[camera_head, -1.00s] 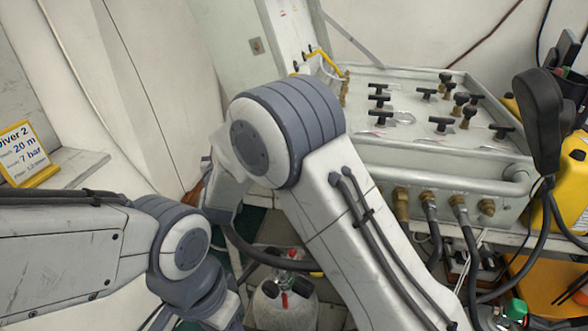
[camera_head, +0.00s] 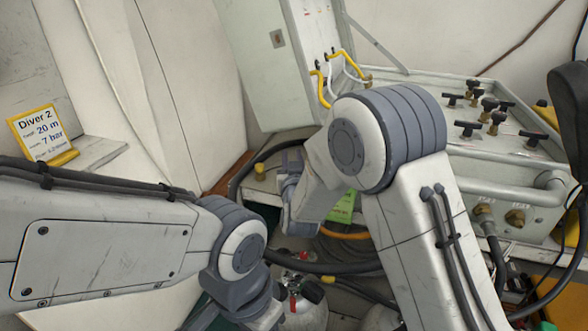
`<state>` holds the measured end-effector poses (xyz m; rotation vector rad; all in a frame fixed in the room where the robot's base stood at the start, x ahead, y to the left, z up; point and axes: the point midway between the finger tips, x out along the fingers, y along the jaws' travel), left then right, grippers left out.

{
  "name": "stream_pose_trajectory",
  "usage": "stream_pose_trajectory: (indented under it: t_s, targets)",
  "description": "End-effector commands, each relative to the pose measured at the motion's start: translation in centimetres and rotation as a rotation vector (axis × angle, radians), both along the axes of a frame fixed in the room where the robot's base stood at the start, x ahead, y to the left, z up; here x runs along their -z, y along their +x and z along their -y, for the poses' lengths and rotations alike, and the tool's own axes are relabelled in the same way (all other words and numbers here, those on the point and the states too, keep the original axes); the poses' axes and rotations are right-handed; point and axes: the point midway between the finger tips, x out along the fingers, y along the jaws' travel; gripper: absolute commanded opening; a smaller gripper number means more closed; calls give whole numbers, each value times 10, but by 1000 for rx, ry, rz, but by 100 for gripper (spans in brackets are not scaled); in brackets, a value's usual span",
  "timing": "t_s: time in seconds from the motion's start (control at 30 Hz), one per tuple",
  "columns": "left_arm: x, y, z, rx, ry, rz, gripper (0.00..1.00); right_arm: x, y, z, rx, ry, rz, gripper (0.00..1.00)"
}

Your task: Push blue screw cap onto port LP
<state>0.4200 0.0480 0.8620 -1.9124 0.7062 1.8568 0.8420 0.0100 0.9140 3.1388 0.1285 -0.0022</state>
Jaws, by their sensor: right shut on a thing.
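My right arm comes in from the lower right and bends at a large grey elbow in mid-picture. Its forearm runs left and down to my right gripper (camera_head: 290,163), which is small and partly hidden behind the wrist. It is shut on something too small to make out. I cannot pick out the blue screw cap. The grey air panel (camera_head: 548,160) stands at the right, partly covered by my right arm. Brass ports (camera_head: 516,217) show on its front, but I cannot read which is LP. My left arm comes in from the left; its gripper is out of view.
Yellow hoses (camera_head: 344,62) run near the open lid (camera_head: 262,85). A black hose (camera_head: 240,172) loops behind my right wrist. A gas cylinder (camera_head: 303,312) stands low in the middle. A yellow-framed "Diver 2" sign (camera_head: 42,135) stands on a shelf at the left.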

Motion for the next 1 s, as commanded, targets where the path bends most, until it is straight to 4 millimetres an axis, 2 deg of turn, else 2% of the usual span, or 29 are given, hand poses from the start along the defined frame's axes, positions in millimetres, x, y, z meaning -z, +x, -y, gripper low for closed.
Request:
stream_pose_trajectory:
  t_s: [0.03, 0.1, 0.33, 0.87, 0.9, 0.97, 1.0]
  targets:
    - [12, 0, 0, 0, 0, 0, 50, 15, 0, 3, 3, 0, 0, 0]
    - [15, 0, 0, 0, 0, 0, 50, 19, 0, 4, 3, 0, 1, 0]
    - [12, 0, 0, 0, 0, 0, 50, 17, 0, 5, 3, 0, 2, 0]
    - [25, 0, 0, 0, 0, 0, 50, 33, 0, 5, 3, -3, -8, 0]
    - [25, 0, 0, 0, 0, 0, 50, 34, -1, 5, 3, -3, -11, 37]
    - [25, 0, 0, 0, 0, 0, 50, 34, -1, 5, 3, -3, -9, 59]
    - [25, 0, 0, 0, 0, 0, 50, 33, 0, 5, 3, -3, -8, 59]
